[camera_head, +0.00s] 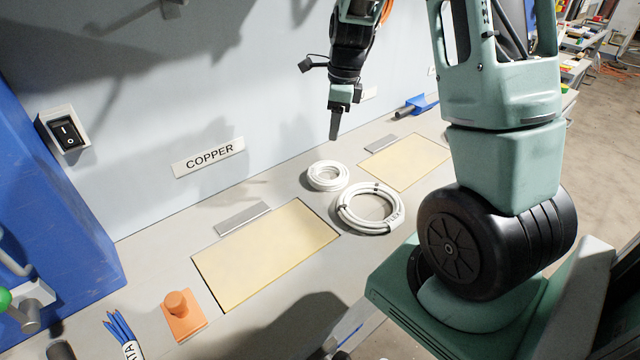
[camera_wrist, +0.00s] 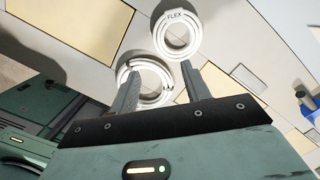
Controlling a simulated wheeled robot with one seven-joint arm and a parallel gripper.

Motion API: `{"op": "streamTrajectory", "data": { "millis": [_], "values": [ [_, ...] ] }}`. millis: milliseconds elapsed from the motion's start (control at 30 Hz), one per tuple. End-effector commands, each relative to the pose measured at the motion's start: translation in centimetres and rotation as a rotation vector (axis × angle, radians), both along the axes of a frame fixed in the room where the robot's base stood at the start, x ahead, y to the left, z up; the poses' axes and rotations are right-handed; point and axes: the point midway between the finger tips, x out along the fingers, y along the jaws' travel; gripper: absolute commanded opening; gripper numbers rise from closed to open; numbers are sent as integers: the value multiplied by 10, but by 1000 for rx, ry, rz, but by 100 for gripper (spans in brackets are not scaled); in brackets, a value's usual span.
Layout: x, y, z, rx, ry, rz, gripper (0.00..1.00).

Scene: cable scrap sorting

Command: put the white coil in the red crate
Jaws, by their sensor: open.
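Two white coils lie side by side on the grey bench in the head view. The smaller, thicker coil (camera_head: 328,178) lies nearer the wall. The larger coil (camera_head: 369,223), with dark ties, lies nearer the front edge. I cannot tell surely which is which. My gripper (camera_head: 337,122) hangs above the bench near the coils. In the wrist view its fingers (camera_wrist: 160,72) are apart with nothing held. I see no red crate.
Tan panels (camera_head: 265,255) and (camera_head: 405,162) flank the coils. A COPPER sign (camera_head: 208,157) is on the wall. A blue cabinet (camera_head: 55,190) stands left.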

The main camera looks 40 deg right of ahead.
Motion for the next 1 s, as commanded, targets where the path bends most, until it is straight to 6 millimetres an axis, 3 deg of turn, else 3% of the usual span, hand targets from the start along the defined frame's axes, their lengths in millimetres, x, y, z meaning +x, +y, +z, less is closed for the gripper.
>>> {"op": "streamTrajectory", "data": {
  "millis": [500, 833, 1000],
  "values": [
    [7, 8, -98, 4, 5, -2, 47],
    [8, 10, -126, 2, 3, -1, 47],
    [3, 11, -150, 4, 5, -2, 47]
  ]
}}
